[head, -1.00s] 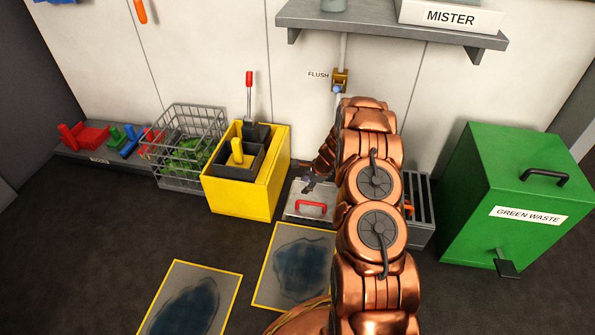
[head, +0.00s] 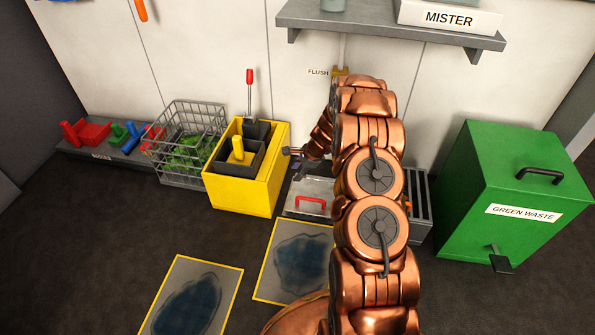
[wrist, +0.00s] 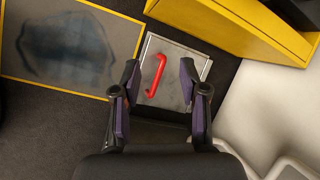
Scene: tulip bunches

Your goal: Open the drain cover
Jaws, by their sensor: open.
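The drain cover (head: 294,204) is a flat grey metal plate with a red bar handle (head: 311,202). It lies flat on the floor right of the yellow bucket, partly hidden by my arm in the head view. My gripper (head: 294,162) is open and empty above the cover's far side, close to the bucket. In the wrist view my gripper (wrist: 160,72) has its two fingers spread, with the cover (wrist: 184,57) below them. The red handle (wrist: 155,76) shows between the fingers, nearer the left one, apparently without contact.
The yellow mop bucket (head: 236,193) stands close left of the cover. A grey slatted box (head: 420,205) and green waste bin (head: 505,190) stand right. Yellow-edged stained mats (head: 270,284) lie in front. A shelf (head: 390,27) juts from the wall above.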

